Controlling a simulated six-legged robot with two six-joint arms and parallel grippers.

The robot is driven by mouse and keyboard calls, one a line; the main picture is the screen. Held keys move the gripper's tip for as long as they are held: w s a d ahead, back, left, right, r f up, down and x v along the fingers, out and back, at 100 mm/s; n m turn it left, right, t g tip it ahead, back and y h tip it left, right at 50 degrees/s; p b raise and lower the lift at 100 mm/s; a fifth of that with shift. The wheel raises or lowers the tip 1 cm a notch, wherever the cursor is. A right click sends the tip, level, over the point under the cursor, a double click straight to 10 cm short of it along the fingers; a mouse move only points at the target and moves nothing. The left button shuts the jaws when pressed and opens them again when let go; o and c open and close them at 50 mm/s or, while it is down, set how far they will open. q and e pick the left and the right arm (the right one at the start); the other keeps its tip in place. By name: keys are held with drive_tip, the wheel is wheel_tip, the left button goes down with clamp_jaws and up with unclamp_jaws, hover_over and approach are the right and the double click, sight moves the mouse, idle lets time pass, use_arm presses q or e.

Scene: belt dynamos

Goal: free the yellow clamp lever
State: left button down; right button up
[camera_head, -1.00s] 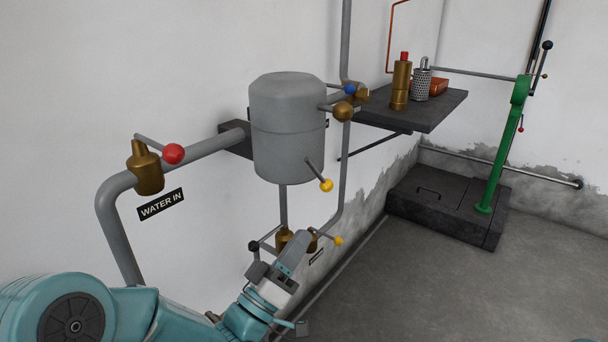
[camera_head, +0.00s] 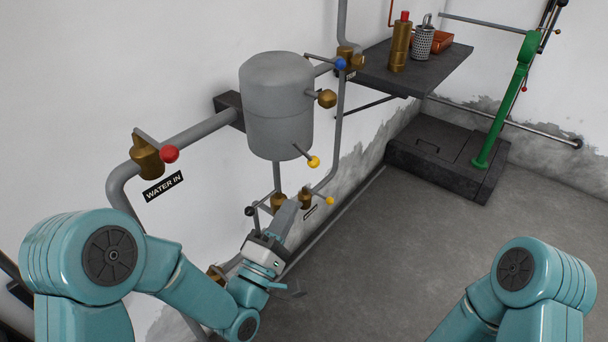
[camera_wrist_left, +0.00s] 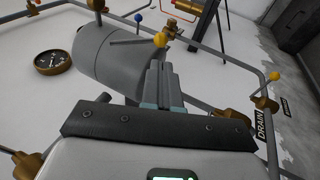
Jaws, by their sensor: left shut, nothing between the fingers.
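A lever with a yellow ball (camera_head: 313,161) sticks out from the lower side of the grey tank (camera_head: 277,105). It also shows in the left wrist view (camera_wrist_left: 160,39), just beyond the fingertips. A second yellow-balled lever (camera_head: 329,201) sits on the brass drain valve below, at the right in the left wrist view (camera_wrist_left: 275,76). My left gripper (camera_head: 287,212) is below the tank and its lever, apart from the lever in the head view. Its fingers (camera_wrist_left: 160,72) are together and empty. My right arm shows at the lower right; its gripper is out of frame.
A red-balled valve (camera_head: 168,154) stands on the WATER IN pipe at left. A blue-balled valve (camera_head: 341,63) is right of the tank. A dark shelf (camera_head: 440,72) holds a brass cylinder (camera_head: 400,45).

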sight(306, 154)
use_arm(q)
drive_tip(key=x, duration=0.8)
drive_tip(key=shift+p, duration=0.3)
use_arm(e)
drive_tip(key=shift+a+r, duration=0.15)
drive_tip(key=shift+r, duration=0.25)
drive_tip(key=shift+f, duration=0.1)
